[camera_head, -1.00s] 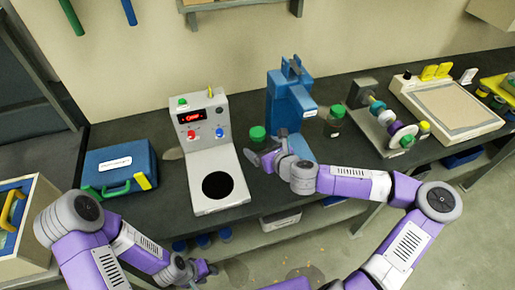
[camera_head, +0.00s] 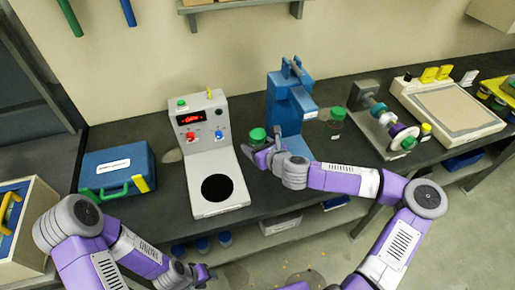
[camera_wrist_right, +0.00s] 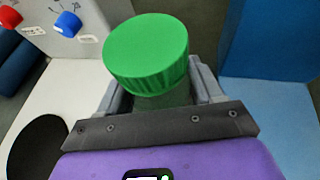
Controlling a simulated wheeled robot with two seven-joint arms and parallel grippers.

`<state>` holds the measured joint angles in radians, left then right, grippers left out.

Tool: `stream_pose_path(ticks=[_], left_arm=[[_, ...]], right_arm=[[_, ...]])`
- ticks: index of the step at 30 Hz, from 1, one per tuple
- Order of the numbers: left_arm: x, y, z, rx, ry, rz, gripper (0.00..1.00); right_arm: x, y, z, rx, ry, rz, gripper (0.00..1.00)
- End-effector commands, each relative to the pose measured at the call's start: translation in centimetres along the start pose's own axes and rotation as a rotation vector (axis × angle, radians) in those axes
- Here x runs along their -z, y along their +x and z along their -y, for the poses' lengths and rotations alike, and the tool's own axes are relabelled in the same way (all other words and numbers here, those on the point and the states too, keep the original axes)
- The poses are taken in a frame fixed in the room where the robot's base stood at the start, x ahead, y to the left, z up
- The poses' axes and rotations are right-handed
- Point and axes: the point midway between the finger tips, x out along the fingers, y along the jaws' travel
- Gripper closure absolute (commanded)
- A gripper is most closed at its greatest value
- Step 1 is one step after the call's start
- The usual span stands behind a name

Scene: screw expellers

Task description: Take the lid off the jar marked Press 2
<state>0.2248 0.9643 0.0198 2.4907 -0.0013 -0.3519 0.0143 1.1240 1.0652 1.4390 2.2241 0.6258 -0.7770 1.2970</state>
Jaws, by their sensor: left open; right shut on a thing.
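A jar with a ribbed green lid (camera_head: 257,135) stands between the grey test machine and the blue press. Its lid (camera_wrist_right: 147,48) fills the middle of the right wrist view, seated on the jar. My right gripper (camera_head: 262,152) is shut on this jar's body (camera_wrist_right: 160,101), just below the lid, with one finger on each side. A second jar with a green lid (camera_head: 338,113) stands right of the blue press. I cannot read a Press 2 mark on either jar. My left gripper (camera_head: 203,274) is open and empty, low in front of the bench.
The grey machine (camera_head: 213,160) with a black disc stands left of the held jar; the blue press (camera_head: 287,105) stands behind it. A blue case (camera_head: 118,168) lies at the left. A geared device (camera_head: 385,120) stands at the right.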

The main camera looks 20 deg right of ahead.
Motion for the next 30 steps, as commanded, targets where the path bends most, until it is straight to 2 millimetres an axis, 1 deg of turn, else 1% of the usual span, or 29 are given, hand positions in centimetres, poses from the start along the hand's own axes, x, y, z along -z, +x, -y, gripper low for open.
stream_pose_path(ticks=[4, 7, 11, 15, 18, 21, 25, 30], left_arm=[[0.0, -0.1, 0.0, 0.0, 0.0, 0.0, 0.57], [0.0, -0.5, -0.2, 0.0, 0.0, 0.0, 0.57], [-0.1, -1.5, -0.6, 0.0, 0.0, 0.0, 0.57], [-0.1, -2.7, -1.0, 0.0, 0.0, 0.0, 0.57], [-0.1, -3.4, -1.3, 0.0, 0.0, 0.0, 0.57], [-0.2, -3.8, -1.4, 0.0, 0.0, 0.0, 0.57], [-0.2, -4.0, -1.5, 0.0, 0.0, 0.0, 0.57], [-0.2, -3.9, -1.4, 0.0, 0.0, 0.0, 0.57]], right_arm=[[-0.2, -0.1, 0.0, 0.0, -0.001, 0.001, 0.71], [-1.0, -0.4, 0.0, 0.001, -0.003, 0.002, 0.71], [-3.3, -1.3, 0.0, 0.003, -0.005, 0.002, 0.71], [-6.1, -2.5, 0.1, 0.004, -0.005, 0.003, 0.71], [-7.6, -3.1, 0.0, 0.002, -0.003, 0.002, 0.71], [-8.7, -3.6, 0.0, 0.002, -0.002, 0.002, 0.71], [-9.3, -3.8, 0.0, 0.0, -0.001, 0.002, 0.71], [-9.3, -3.8, 0.0, 0.0, 0.0, 0.002, 0.71]])
